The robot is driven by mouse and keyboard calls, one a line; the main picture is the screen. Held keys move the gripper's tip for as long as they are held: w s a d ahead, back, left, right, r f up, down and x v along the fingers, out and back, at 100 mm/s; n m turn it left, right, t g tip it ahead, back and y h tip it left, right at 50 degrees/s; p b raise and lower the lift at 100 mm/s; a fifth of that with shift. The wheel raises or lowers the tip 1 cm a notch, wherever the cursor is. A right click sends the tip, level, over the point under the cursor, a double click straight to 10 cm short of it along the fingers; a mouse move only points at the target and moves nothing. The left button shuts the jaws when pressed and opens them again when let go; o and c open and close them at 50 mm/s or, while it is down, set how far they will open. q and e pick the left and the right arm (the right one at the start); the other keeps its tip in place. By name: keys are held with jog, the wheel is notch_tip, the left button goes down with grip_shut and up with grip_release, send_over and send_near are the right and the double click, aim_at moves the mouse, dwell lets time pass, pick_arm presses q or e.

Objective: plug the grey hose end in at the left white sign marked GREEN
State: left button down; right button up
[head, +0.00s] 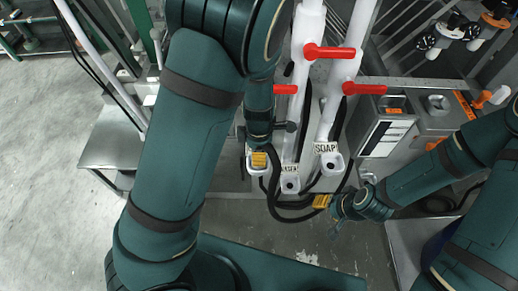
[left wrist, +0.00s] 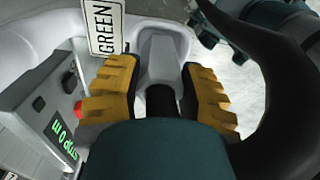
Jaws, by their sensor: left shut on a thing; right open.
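My left gripper (head: 258,160) is at the left white pipe socket in the head view. In the left wrist view its yellow fingers (left wrist: 160,95) are shut around a dark hose end (left wrist: 160,102). A pale grey socket housing (left wrist: 165,50) lies directly beyond the fingers. The white sign marked GREEN (left wrist: 104,27) stands just left of that housing. Whether the hose end is seated in the socket cannot be told. My right gripper (head: 322,201) is open beside the looping black hoses (head: 285,212); contact with them is unclear.
The SOAP sign (head: 326,148) and a partly hidden sign (head: 290,168) mark neighbouring white pipes with red levers (head: 330,52). A control box (left wrist: 50,115) with a green display is close on the left in the wrist view. Bare floor (head: 50,150) lies far left.

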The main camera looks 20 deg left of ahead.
pick_arm(q)
jog(key=shift+f, duration=0.35)
jog(key=shift+c, duration=2.4)
grip_release()
jog(key=shift+r, duration=0.1)
notch_tip(320, 180, up, 12)
jog(key=shift+f, duration=0.1)
